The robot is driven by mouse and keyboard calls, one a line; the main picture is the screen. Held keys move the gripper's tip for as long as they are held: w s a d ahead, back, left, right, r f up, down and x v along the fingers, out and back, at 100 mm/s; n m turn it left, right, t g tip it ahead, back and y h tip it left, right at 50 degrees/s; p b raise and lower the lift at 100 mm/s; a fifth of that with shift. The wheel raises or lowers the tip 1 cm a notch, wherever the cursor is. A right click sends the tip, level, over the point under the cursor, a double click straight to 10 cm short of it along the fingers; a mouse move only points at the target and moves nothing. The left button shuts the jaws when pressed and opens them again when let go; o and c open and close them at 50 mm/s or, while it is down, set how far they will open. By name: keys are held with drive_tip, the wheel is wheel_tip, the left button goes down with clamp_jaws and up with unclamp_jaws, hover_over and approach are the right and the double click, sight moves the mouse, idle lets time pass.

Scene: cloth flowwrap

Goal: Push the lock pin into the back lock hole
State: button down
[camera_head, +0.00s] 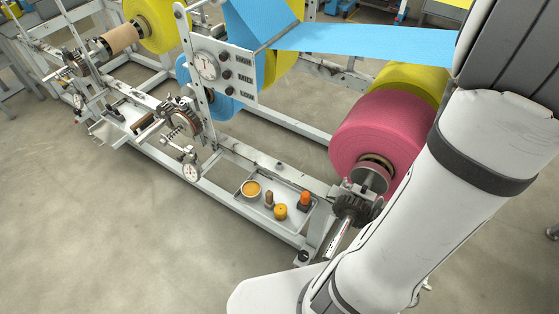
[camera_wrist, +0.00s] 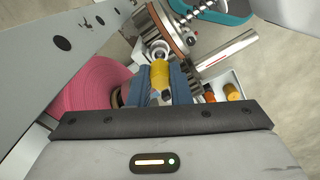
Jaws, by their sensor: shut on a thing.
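In the wrist view my gripper (camera_wrist: 160,82) has its two blue fingers closed on either side of a yellow cylindrical piece (camera_wrist: 160,74), which I take to be the lock pin. A round metal ring or collar (camera_wrist: 160,50) shows just beyond the yellow piece; I cannot tell whether they touch. A toothed wheel with a brown rim (camera_wrist: 165,25) is close by at the upper right. The back lock hole cannot be made out for certain. In the head view my arm hides the gripper and pin.
A pink roll (camera_head: 378,135) sits on the shaft beside a dark gear (camera_head: 352,205). A tray (camera_head: 250,206) on the frame holds a bowl and small knobs. A grey beam with dark holes (camera_wrist: 85,38) runs at the wrist view's left. A bright metal bar (camera_wrist: 228,52) lies right of the gripper.

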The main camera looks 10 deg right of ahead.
drive_tip(key=shift+f+b, duration=1.25)
drive_tip(key=shift+f, duration=0.25)
idle(0.3)
drive_tip(key=c, duration=1.3)
unclamp_jaws()
drive_tip(key=shift+o, duration=0.2)
wheel_tip(320, 180, up, 8)
drive_tip(key=shift+f+p, duration=0.1)
drive_tip(key=shift+p, duration=0.55)
drive_tip(key=w+a+r+m+t+p, duration=0.1)
drive_tip(key=a+r, duration=0.5)
drive_tip(key=a, duration=0.6)
drive_tip(key=w+a+r+m+t+p, duration=0.1)
drive_tip(key=w+a+r, duration=0.4)
drive_tip(key=a, duration=0.7)
drive_tip(key=shift+w+a+r+m+t+p, duration=0.15)
drive_tip(key=shift+w+r+m+t+p, duration=0.25)
drive_tip(key=shift+p, duration=0.85)
